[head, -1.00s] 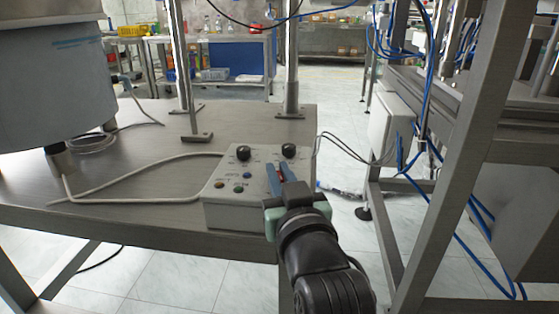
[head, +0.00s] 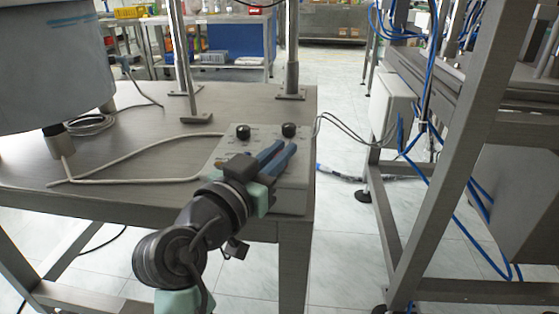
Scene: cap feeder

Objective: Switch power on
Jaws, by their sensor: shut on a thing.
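The grey control box (head: 296,199) sits on the front right corner of the steel table. Two black knobs, the left one (head: 243,131) and the right one (head: 289,129), stand at the back of its top. My gripper (head: 288,148) lies low over the right part of the box top, with its two blue fingers close together, just in front of the right knob. It is shut on the power switch, which the fingers hide. My wrist comes in from the lower left and covers the left front of the box and its coloured buttons.
A large grey bowl (head: 50,70) stands on the table (head: 110,185) at left. A pale cable (head: 130,181) runs to the box. Metal posts rise behind it. A steel frame (head: 425,190) with blue hoses stands at right, with floor between it and the table.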

